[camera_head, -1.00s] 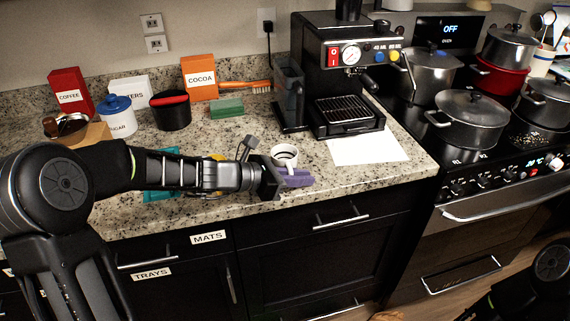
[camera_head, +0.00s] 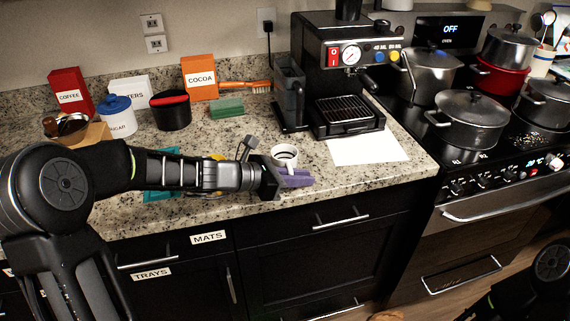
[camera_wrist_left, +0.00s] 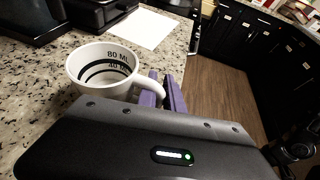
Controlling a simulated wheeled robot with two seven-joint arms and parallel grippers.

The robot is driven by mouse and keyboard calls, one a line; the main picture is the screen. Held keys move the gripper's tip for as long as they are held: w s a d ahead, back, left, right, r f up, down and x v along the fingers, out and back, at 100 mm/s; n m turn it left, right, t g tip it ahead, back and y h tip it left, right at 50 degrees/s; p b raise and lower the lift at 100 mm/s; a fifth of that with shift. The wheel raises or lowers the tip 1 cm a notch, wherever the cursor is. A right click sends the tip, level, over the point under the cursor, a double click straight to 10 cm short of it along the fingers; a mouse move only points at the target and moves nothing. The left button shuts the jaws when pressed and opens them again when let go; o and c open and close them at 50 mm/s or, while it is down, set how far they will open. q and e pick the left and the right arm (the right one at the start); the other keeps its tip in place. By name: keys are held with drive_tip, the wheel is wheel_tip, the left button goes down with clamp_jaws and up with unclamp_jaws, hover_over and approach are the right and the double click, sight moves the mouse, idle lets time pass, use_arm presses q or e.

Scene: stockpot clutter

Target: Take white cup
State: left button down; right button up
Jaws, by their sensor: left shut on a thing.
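The white cup (camera_head: 284,155) stands upright on the granite counter near its front edge, in front of the coffee machine. In the left wrist view the cup (camera_wrist_left: 98,66) shows dark rings and volume marks inside, and its handle points toward my gripper's purple fingers. My left gripper (camera_head: 295,178) reaches in from the left at the cup's near side. It also shows in the left wrist view (camera_wrist_left: 163,92), its fingers closed at the cup's handle. The exact contact at the handle is partly hidden. My right gripper is not in view.
A black coffee machine (camera_head: 345,75) stands behind the cup, with a white sheet (camera_head: 367,146) to the right. A dark jug (camera_head: 289,95) is behind the cup. A green sponge (camera_head: 226,107) and a black and red container (camera_head: 170,110) stand farther left. Pots (camera_head: 468,120) occupy the stove.

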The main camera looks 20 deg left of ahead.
use_arm(q)
drive_tip(key=shift+r, duration=0.2)
wheel_tip(320, 180, up, 28)
drive_tip(key=p, duration=0.4)
drive_tip(key=shift+f+p, duration=0.15)
drive_tip(key=shift+p, duration=0.2)
